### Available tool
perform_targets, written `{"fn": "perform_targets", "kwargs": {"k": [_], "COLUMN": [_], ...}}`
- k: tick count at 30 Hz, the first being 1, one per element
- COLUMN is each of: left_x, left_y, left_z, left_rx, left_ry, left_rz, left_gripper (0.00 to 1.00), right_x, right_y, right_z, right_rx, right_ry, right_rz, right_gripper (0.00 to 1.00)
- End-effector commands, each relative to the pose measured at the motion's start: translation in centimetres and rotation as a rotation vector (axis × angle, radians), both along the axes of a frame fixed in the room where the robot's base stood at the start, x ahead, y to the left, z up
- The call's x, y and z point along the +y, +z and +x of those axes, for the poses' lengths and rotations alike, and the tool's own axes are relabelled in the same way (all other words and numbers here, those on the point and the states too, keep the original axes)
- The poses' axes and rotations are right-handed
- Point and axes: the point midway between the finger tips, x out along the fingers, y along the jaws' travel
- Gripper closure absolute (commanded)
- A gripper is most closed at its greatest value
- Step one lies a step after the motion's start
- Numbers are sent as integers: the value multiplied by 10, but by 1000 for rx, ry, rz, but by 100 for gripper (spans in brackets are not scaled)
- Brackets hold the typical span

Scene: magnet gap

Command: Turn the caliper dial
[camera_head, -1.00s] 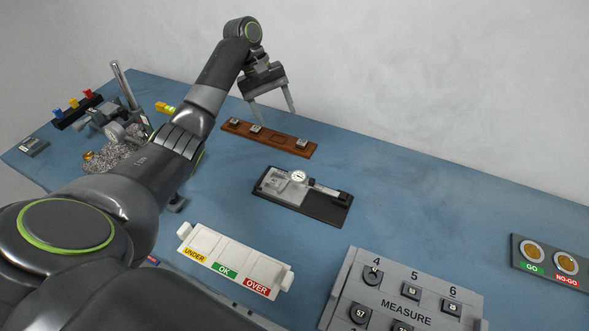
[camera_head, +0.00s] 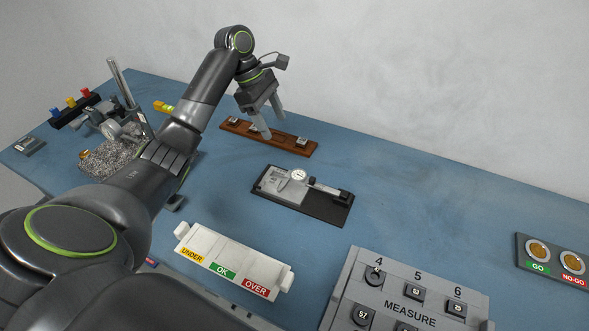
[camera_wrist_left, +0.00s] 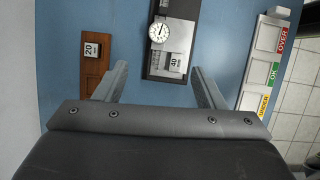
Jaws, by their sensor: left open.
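The caliper (camera_head: 298,190) lies on a black base on the blue table, with a round white dial (camera_head: 299,175) on its top edge. In the left wrist view the dial (camera_wrist_left: 158,32) faces the camera, and a block marked 40 (camera_wrist_left: 175,62) sits below it. My left gripper (camera_head: 274,126) is open and empty, above the wooden rack and behind the caliper. In the left wrist view its fingers (camera_wrist_left: 158,75) are spread, with the caliper's near end between and beyond them. My right gripper is not in view.
The wooden rack (camera_head: 297,150) holds several small blocks. A tray (camera_head: 228,263) marked UNDER, OK, OVER stands in front of the caliper. A grey MEASURE panel (camera_head: 398,292) is at front right, a GO/NO-GO board (camera_head: 554,262) far right.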

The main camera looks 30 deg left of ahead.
Motion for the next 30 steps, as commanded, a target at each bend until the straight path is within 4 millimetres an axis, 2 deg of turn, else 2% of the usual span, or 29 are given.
{"fn": "perform_targets", "kwargs": {"k": [1,3,14,18,24,30], "left_x": [-3,-7,-27,-39,-53,-59], "left_y": [-13,-23,-72,-99,-127,-143], "left_z": [0,1,3,4,5,7], "left_rx": [0,0,0,1,3,0], "left_ry": [-1,-2,-2,-2,-1,-1], "left_rz": [-1,-1,-1,-2,-2,-1], "left_gripper": [36,36,36,36,36,36], "right_x": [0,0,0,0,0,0], "right_y": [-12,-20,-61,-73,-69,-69], "right_z": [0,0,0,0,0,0], "right_rx": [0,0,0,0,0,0], "right_ry": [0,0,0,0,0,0], "right_rz": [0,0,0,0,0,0], "right_gripper": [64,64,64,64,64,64]}}
